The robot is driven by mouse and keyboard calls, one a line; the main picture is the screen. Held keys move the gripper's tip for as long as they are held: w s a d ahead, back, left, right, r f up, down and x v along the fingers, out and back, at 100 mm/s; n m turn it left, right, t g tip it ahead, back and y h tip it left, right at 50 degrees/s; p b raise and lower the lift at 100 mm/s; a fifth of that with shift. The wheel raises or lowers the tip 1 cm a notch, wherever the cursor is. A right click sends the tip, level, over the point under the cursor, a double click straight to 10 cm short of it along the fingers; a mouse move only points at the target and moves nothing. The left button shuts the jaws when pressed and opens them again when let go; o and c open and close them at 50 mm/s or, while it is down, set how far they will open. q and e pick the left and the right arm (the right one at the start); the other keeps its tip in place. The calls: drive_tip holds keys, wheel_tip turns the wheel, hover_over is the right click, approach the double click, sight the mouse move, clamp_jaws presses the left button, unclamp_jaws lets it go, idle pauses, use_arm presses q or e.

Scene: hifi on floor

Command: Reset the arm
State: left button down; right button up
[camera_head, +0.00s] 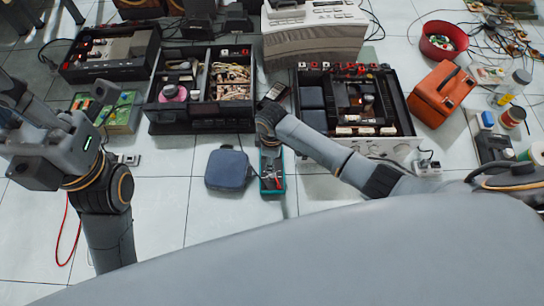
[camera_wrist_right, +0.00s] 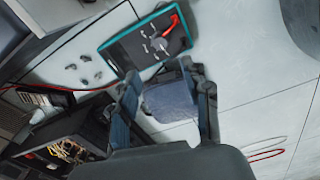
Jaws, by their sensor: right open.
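My right arm reaches in from the right in the head view, its wrist end (camera_head: 268,118) above the floor between two open equipment cases. My right gripper (camera_wrist_right: 166,76) shows in the right wrist view with its two fingers spread and nothing held. A blue-grey pouch (camera_wrist_right: 170,100) appears beyond the gap between them. My left arm is folded at the left of the head view. Its gripper (camera_head: 98,102) appears near a green board, and its finger opening is not clear.
The pouch (camera_head: 227,169) and a teal multimeter (camera_head: 272,184) lie on the tiled floor below my right wrist. Open cases (camera_head: 200,118) (camera_head: 340,145) stand at the centre. An orange box (camera_head: 440,95) and red bowl (camera_head: 443,40) are right. Bare tiles lie in front.

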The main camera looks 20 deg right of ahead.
drive_tip(key=shift+r, duration=0.25)
idle(0.4)
